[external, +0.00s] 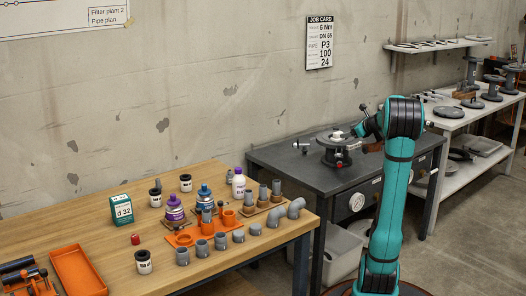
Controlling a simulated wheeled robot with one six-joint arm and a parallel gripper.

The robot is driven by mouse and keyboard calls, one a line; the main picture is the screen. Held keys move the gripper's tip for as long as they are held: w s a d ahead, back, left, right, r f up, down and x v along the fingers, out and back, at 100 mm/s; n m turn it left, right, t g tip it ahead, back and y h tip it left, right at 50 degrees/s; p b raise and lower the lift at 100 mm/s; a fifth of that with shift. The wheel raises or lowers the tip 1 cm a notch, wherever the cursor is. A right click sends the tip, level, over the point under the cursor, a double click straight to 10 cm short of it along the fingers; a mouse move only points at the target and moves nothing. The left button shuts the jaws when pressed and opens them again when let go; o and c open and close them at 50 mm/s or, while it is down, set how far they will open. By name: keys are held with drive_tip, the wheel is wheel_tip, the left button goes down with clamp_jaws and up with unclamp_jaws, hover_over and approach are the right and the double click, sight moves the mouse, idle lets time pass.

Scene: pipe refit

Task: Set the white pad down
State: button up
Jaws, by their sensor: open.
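The jaws are open. The arm's wrist partly covers the space beside the fixture, so I cannot tell whether anything touches the fingers.
A wooden table (215,283) at the left holds grey pipe fittings, purple and blue containers, white jars, a green box (121,209) and an orange tray (78,272). A white table (447,122) with metal parts stands at the right.

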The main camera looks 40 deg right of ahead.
drive_tip(key=s+a+r+n, duration=0.3)
drive_tip(key=a+n, duration=0.5)
drive_tip(key=a, duration=0.2)
drive_tip(key=s+a+r+n+t+h, duration=0.1)
drive_tip(key=s+a+r+n, duration=0.3)
drive_tip(key=a+n, duration=0.4)
drive_tip(key=s+a+r+n, duration=0.3)
drive_tip(key=a+n, duration=0.5)
drive_tip(key=a, duration=0.4)
drive_tip(key=shift+s+r+t+h, duration=0.4)
drive_tip(key=shift+r, duration=0.15)
drive_tip(key=shift+o, duration=0.4)
drive_tip(key=s+a+r+n+t+y, duration=0.1)
drive_tip(key=s+a+r+n+t, duration=0.2)
drive_tip(key=s+a+n, duration=0.3)
drive_tip(key=s+r+n, duration=0.1)
drive_tip(key=n, duration=0.1)
drive_tip(key=shift+r+n+y, duration=0.25)
drive_tip(key=shift+n+y, duration=0.05)
drive_tip(key=shift+w, duration=0.1)
